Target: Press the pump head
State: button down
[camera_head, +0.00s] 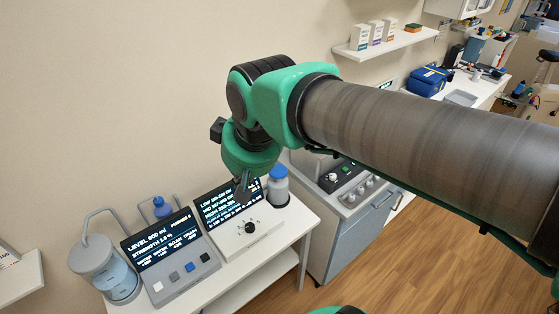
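My gripper (242,184) hangs from the green wrist and points down. Its dark fingers are small and partly lost against the lit screen behind them, so I cannot tell whether they are open or shut. A grey-white bottle with a blue top (278,185) stands just right of the gripper, in a dark holder at the table's back right. Another blue-topped item (162,206) stands behind the left console, mostly hidden, with a grey frame beside it. Which of these is the pump head I cannot tell. The gripper appears apart from both.
A console with a level screen (168,254) and a white unit with a screen and dark knob (247,229) fill the white table. A clear tank with a curved tube (110,270) stands at left. A grey cabinet (353,233) stands right of the table.

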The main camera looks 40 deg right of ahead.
jog(key=w+d+g+p, duration=0.25)
jog(key=w+d, duration=0.35)
jog(key=w, duration=0.4)
jog(key=g+y+p, duration=0.1)
jog(key=g+p, duration=0.2)
jog(key=p, duration=0.4)
send_over(280, 168)
jog(key=w, duration=0.1)
notch_tip(280, 168, down, 16)
jog(key=shift+w+d+f, duration=0.1)
jog(key=shift+d+f, duration=0.5)
jog(key=shift+f, duration=0.2)
jog(key=f, duration=0.9)
jog(key=s+a+f, duration=0.1)
jog(key=f, duration=0.4)
jog(key=shift+p, duration=0.3)
